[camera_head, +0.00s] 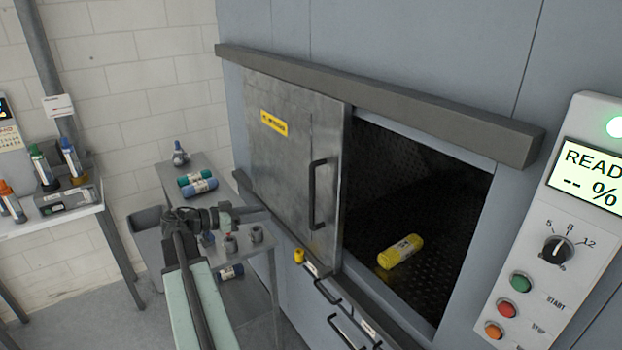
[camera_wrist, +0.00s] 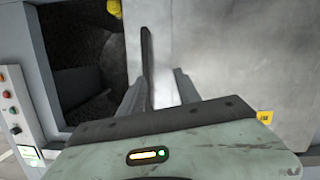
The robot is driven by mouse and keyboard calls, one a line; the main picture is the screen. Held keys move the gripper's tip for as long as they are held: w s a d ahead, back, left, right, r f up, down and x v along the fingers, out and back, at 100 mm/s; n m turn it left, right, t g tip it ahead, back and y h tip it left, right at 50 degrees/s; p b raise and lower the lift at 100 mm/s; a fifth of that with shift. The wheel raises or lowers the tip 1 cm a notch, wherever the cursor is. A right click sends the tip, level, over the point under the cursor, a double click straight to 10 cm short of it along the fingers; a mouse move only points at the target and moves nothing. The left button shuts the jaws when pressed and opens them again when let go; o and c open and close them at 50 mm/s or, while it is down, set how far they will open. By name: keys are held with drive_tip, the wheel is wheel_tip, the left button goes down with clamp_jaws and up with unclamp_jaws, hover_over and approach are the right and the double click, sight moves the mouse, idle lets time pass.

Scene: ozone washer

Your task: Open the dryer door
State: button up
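The dryer door (camera_head: 285,160) is a grey metal sliding panel under a dark rail. It stands to the left, with the chamber opening (camera_head: 385,170) exposed on its right. Its black handle (camera_head: 315,195) is near the door's right edge. In the wrist view, which is turned over, the door (camera_wrist: 225,60) fills the right and the opening (camera_wrist: 70,50) shows at left. My gripper (camera_head: 262,213) is left of the handle in the head view, with a visible gap. Its fingers (camera_wrist: 160,90) are apart in the wrist view, with a dark bar, apparently the handle, appearing between them; contact is unclear.
A yellow roll (camera_head: 400,252) lies inside the chamber. A control panel (camera_head: 555,240) reading "READ" is at right. A grey trolley (camera_head: 257,262) with bottles stands below my arm. A side table (camera_head: 50,222) is at far left. Other black handles (camera_head: 345,330) sit below the opening.

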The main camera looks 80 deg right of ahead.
drive_tip(key=s+d+r+m+g, duration=0.1)
drive_tip(key=s+d+r+m, duration=0.1)
drive_tip(key=s, duration=0.5)
drive_tip(key=s+d+r+m+g, duration=0.1)
drive_tip(key=s+d+r, duration=0.3)
drive_tip(key=s, duration=0.4)
drive_tip(key=shift+s+d+m+g, duration=0.15)
drive_tip(key=shift+d+m+g, duration=0.3)
drive_tip(key=shift+d, duration=0.35)
drive_tip(key=shift+c, duration=0.3)
clamp_jaws()
